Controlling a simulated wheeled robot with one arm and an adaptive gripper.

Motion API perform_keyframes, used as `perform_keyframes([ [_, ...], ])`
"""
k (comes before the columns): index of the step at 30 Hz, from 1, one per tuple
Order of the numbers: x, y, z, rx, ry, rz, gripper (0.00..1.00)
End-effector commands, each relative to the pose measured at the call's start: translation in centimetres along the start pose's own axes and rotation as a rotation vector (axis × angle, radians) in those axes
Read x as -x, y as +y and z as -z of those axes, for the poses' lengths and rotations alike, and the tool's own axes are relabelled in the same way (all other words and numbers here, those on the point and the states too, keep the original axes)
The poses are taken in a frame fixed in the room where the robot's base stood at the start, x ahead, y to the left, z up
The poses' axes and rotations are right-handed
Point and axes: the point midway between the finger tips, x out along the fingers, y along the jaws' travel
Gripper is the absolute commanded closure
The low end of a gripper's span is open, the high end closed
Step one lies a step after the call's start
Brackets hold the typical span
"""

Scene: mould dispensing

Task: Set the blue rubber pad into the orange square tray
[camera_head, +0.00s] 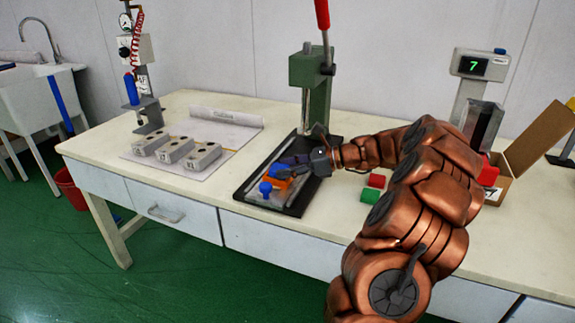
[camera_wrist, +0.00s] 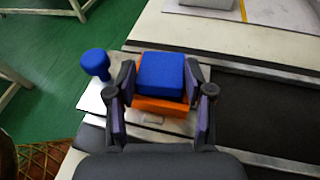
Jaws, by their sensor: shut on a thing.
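The blue rubber pad (camera_wrist: 161,73) is a square block between the fingers of my gripper (camera_wrist: 160,84), which is shut on it. The orange square tray (camera_wrist: 164,106) shows below and in front of the pad in the wrist view. The pad stands over the tray's opening, its top above the near wall; I cannot tell whether it rests on the tray floor. In the head view my gripper (camera_head: 289,168) reaches in from the right over the orange tray (camera_head: 283,184) and hides most of the pad.
A blue knob (camera_head: 265,187) stands beside the tray on the dark press base (camera_head: 243,194); it also shows in the wrist view (camera_wrist: 95,64). The green press (camera_head: 310,80) stands behind. Red (camera_head: 377,181) and green (camera_head: 370,196) blocks lie to the right. Grey moulds (camera_head: 175,150) stand left.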

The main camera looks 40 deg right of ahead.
Motion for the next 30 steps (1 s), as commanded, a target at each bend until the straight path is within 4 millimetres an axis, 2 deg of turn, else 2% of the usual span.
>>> perform_keyframes([
  [6, 0.0, 0.0, 0.0, 0.001, 0.000, 0.000, 0.83],
  [7, 0.0, 0.0, 0.0, 0.000, 0.000, 0.000, 0.47],
  [15, 0.0, 0.0, 0.0, 0.000, 0.000, 0.001, 0.19],
  [25, 0.1, 0.0, 0.0, 0.000, 0.000, 0.001, 0.19],
  [30, 1.5, -0.2, 0.0, 0.002, -0.001, 0.005, 0.19],
])
